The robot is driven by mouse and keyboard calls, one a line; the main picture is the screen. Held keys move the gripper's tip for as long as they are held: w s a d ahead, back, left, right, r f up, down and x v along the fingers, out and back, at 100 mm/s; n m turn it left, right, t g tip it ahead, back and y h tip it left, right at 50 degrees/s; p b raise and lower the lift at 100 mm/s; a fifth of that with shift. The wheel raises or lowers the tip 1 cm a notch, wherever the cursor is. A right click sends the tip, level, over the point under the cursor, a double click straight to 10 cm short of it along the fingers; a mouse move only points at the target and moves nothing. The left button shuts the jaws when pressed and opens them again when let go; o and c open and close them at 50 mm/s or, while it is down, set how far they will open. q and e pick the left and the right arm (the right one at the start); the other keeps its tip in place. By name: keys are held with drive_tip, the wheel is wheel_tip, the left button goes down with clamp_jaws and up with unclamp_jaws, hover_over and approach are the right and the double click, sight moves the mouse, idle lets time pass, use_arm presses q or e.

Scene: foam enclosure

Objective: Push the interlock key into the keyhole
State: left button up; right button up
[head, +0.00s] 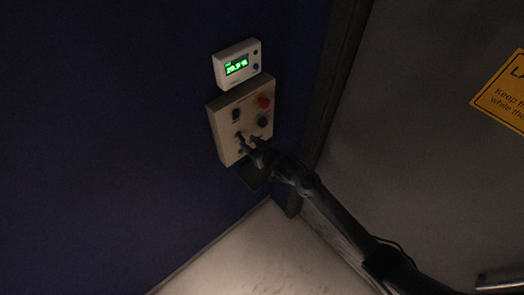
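A beige control box (216,128) is fixed to the dark blue wall. It carries a red button (263,102), a dark round knob (263,122) and a dark switch (236,115). My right gripper (246,140) is at the lower part of the box face, its fingers pointing at the panel. The fingertips look spread apart, but the picture is dark and small there. I cannot make out the interlock key or the keyhole; the gripper may cover them. I cannot tell whether the fingers touch the box. My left gripper is not in view.
A white meter with a green lit display (237,66) hangs just above the box. A grey door (430,150) with a yellow warning sign (503,92) is at right, beside a dark frame (335,85). Pale floor (245,260) lies below.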

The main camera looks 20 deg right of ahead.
drive_tip(key=v, duration=0.7)
drive_tip(key=shift+s, duration=0.35)
drive_tip(key=shift+d+r, duration=0.1)
drive_tip(key=shift+r, duration=0.05)
drive_tip(key=s+a+f+m+g+p, duration=0.1)
drive_tip(key=s+a+m+g+p, duration=0.2)
drive_tip(key=s+p, duration=0.9)
drive_tip(key=s+d+r+n+g+h+b, duration=0.1)
drive_tip(key=s+r+g+h, duration=0.1)
drive_tip(key=s, duration=0.8)
drive_tip(key=s+d+r+g+h+b, duration=0.1)
drive_tip(key=s+r+g, duration=0.4)
drive_tip(key=s, duration=0.6)
drive_tip(key=shift+d+n+h, duration=0.4)
drive_tip(key=shift+d+h, duration=0.1)
drive_tip(key=shift+d, duration=0.15)
